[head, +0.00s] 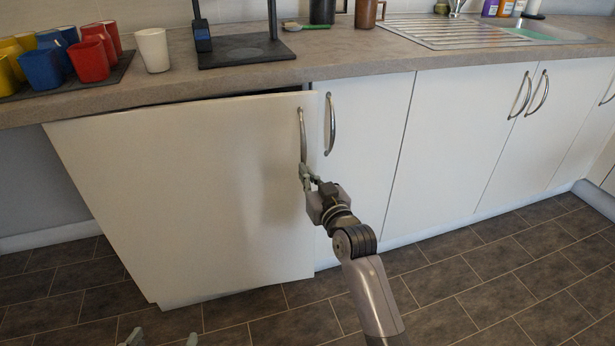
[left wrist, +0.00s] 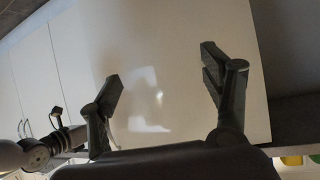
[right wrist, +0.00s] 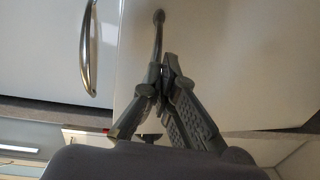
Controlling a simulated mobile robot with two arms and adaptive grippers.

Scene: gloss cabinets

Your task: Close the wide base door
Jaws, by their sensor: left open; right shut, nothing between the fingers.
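The wide base door (head: 190,200) is a large white gloss panel at the left in the head view. It stands slightly ajar, with a dark gap along its top edge under the worktop. Its metal bar handle (head: 302,135) is upright near its right edge. My right gripper (head: 305,177) is shut at the handle's lower end, with nothing seen between its fingers. In the right wrist view the fingertips (right wrist: 163,80) overlap the end of the handle (right wrist: 157,38). My left gripper (head: 160,341) is low at the bottom edge; its open fingers (left wrist: 163,85) face the door panel (left wrist: 165,45).
A narrower door (head: 365,150) with its own handle (head: 331,124) adjoins on the right. The worktop (head: 340,55) above carries cups on a dark tray, a white cup (head: 153,50), a black stand (head: 245,50) and a sink. The tiled floor (head: 490,285) is clear at right.

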